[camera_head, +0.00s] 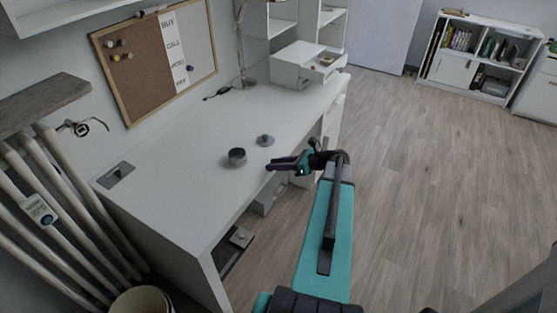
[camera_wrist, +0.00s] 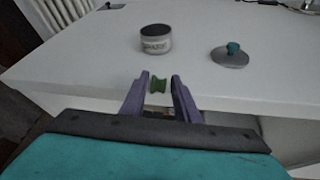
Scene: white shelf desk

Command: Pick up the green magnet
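The green magnet (camera_wrist: 157,85) is a small spool-shaped piece. In the wrist view it shows between the two purple fingertips of my gripper (camera_wrist: 160,76), near the desk's front edge. A narrow gap shows on each side of it, so my gripper looks open around or just short of it. I cannot tell the exact depth. In the head view my gripper (camera_head: 275,164) is at the desk's front edge, pointing left over the desk, and I cannot make out the magnet there.
On the white desk (camera_head: 185,160), a grey round tin (camera_head: 237,157) and a grey lid with a teal knob (camera_head: 265,141) stand beyond my gripper. The tin (camera_wrist: 156,39) and lid (camera_wrist: 230,56) show in the wrist view too. A pinboard (camera_head: 140,70) hangs behind; the desk's left part is mostly clear.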

